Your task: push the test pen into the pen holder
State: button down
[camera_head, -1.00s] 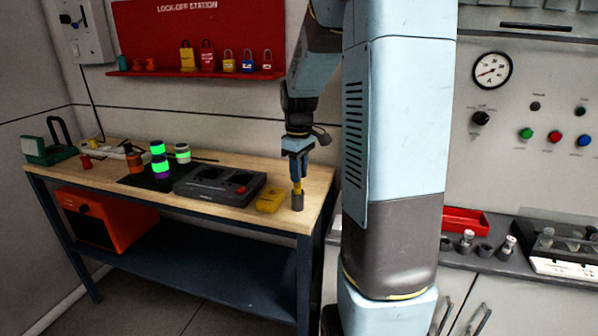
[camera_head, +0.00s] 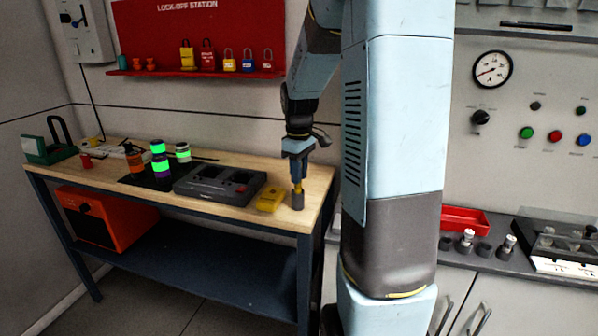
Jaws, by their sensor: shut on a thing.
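The test pen (camera_head: 298,187) is a short yellow piece, upright, with its lower end at the mouth of the pen holder. The pen holder (camera_head: 298,201) is a small grey cylinder near the right end of the wooden bench. My gripper (camera_head: 298,178) points down right above the holder and is shut on the pen. The pen's lower part is hidden by the holder; how deep it sits I cannot tell. The gripper's fingers hide its upper part.
A yellow meter (camera_head: 270,199) lies just left of the holder. Further left are a dark grey dock (camera_head: 220,185) and green-banded cylinders (camera_head: 160,167). The wooden bench (camera_head: 225,213) has its right edge close to the holder. A red lock-off board (camera_head: 198,40) hangs behind.

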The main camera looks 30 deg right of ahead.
jog(key=shift+f, duration=0.25)
jog(key=c, duration=1.3)
grip_release()
jog(key=shift+o, duration=0.2)
jog(key=shift+r, duration=5.55)
